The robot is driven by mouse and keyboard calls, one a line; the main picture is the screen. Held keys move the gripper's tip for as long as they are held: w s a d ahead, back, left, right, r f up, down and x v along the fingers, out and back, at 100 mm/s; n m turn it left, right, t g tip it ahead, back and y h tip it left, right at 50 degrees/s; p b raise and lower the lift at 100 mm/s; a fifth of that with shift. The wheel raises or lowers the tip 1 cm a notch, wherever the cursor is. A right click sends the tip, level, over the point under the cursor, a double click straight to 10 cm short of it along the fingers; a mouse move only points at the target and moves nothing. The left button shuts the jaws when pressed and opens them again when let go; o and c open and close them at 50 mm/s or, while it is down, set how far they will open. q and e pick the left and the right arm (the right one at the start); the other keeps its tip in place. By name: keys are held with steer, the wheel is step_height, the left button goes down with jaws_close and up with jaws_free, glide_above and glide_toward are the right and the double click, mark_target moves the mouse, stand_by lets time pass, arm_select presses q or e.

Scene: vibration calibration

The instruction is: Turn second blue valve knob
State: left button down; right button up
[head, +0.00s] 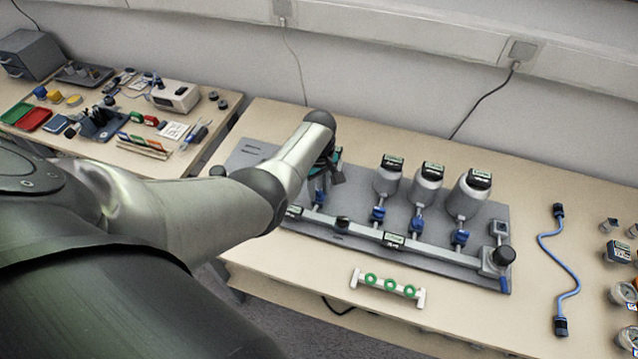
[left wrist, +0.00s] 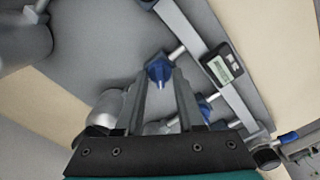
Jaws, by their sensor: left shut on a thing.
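A grey board (head: 350,245) on the table carries a valve rig with a row of blue valve knobs. Blue knobs show clearly in the head view at the middle (head: 378,214), further right (head: 416,225) and at the right (head: 459,238). My left gripper (head: 333,172) is over the board's left part, partly hidden by my arm. In the left wrist view its fingers (left wrist: 161,76) are shut on a blue valve knob (left wrist: 159,69) at their tips. Another blue knob (left wrist: 205,110) lies beside the right finger. My right gripper is out of view.
Grey canisters (head: 427,188) with displays stand behind the knobs. A grey manifold bar (head: 370,233) runs in front. A white rack with green rings (head: 387,287) and a blue cable (head: 570,270) lie on the table. A second bench (head: 90,155) at left is cluttered.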

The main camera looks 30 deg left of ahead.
arm_select(q)
steer(key=m+p, duration=0.1)
steer(key=m, duration=0.4)
steer(key=shift+s+m, duration=0.1)
steer(key=shift+m, duration=0.3)
steer(key=m, duration=0.4)
steer(key=shift+m+p, duration=0.3)
steer(key=c, duration=0.5)
jaws_free()
